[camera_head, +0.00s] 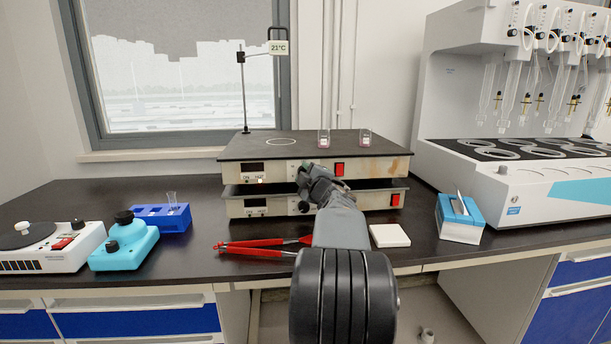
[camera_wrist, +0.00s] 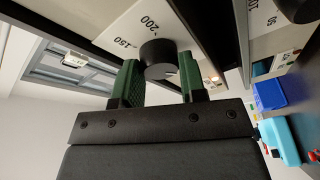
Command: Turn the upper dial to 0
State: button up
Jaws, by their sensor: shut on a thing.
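Two flat hotplates are stacked on the bench. The upper hotplate (camera_head: 230,178) has a panel with a small display and a lit orange lamp. Its upper dial, a black round knob (camera_wrist: 158,55), shows in the wrist view beside the printed marks 150 and 200. I cannot tell which mark it points to. My gripper (camera_head: 312,178) is at the front of the upper panel and hides this dial in the head view. In the wrist view, its green-padded fingers (camera_wrist: 160,78) are shut on the dial, one on each side. The lower dial (camera_head: 304,206) stands free below.
Two small glass vessels (camera_head: 323,139) stand on the upper plate, with a thermometer stand (camera_head: 243,90) behind. Red-handled tongs (camera_head: 258,248) and a white tile (camera_head: 390,236) lie in front. A blue tube rack (camera_head: 160,218) is left, a tissue box (camera_head: 459,218) right.

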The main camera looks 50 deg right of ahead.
jog(key=o, duration=0.9)
jog(key=p+v, duration=0.1)
jog(key=v, duration=1.2)
jog(key=shift+s+a+p, duration=0.2)
jog(key=shift+s+p, duration=0.15)
jog(key=shift+p, duration=0.05)
